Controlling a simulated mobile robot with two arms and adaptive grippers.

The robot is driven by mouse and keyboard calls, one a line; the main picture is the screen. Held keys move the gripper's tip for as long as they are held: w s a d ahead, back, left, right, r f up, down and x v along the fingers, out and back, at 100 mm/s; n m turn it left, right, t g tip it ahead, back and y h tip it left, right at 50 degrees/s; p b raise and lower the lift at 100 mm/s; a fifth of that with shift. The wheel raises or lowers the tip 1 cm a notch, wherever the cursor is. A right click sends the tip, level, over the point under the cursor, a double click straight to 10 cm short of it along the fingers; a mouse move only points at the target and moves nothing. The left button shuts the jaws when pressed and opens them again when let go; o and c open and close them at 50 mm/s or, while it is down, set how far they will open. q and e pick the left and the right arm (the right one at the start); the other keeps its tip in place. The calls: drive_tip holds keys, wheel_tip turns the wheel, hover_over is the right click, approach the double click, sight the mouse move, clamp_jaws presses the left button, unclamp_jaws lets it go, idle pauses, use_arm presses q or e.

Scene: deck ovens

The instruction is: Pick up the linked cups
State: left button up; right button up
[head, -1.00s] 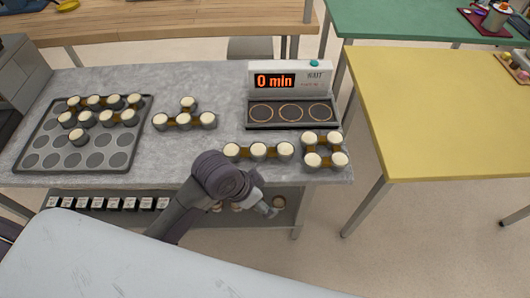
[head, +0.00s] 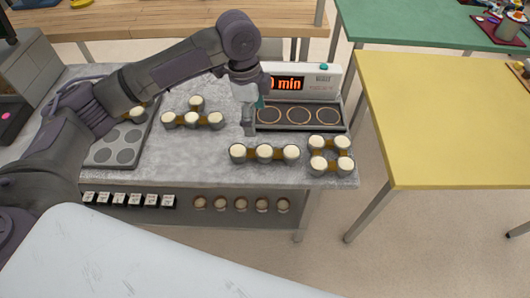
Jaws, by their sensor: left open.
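Linked cups with cream-coloured tops, joined by brown links, stand in groups on the grey counter. A straight row of three (head: 264,153) is at the front middle. A square group (head: 330,154) is right of it, near the counter's right end. A T-shaped group (head: 193,118) is at the left. More cups (head: 137,113) show at the dark muffin tray, mostly hidden by my left arm. My left gripper (head: 250,126) is open and points down, just behind the row of three and in front of the timer device. It appears empty. My right gripper is out of view.
A timer device (head: 322,80) with three ringed spots on its plate (head: 297,116) stands at the back right, its display partly covered by my arm. The dark muffin tray (head: 139,147) is at left. A yellow table (head: 450,115) stands right, across a gap.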

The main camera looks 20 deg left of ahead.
use_arm(q)
hover_over(264, 150)
drive_tip(key=a, duration=0.1)
wheel_tip(264, 150, down, 8)
drive_tip(key=shift+s+p, duration=0.1)
drive_tip(key=shift+p, duration=0.2)
drive_tip(key=f, duration=0.3)
drive_tip(key=d+f+p, duration=0.1)
drive_tip(key=shift+w+f, duration=0.2)
drive_tip(key=shift+f, duration=0.5)
drive_tip(key=shift+r, duration=0.1)
drive_tip(key=c, duration=1.4)
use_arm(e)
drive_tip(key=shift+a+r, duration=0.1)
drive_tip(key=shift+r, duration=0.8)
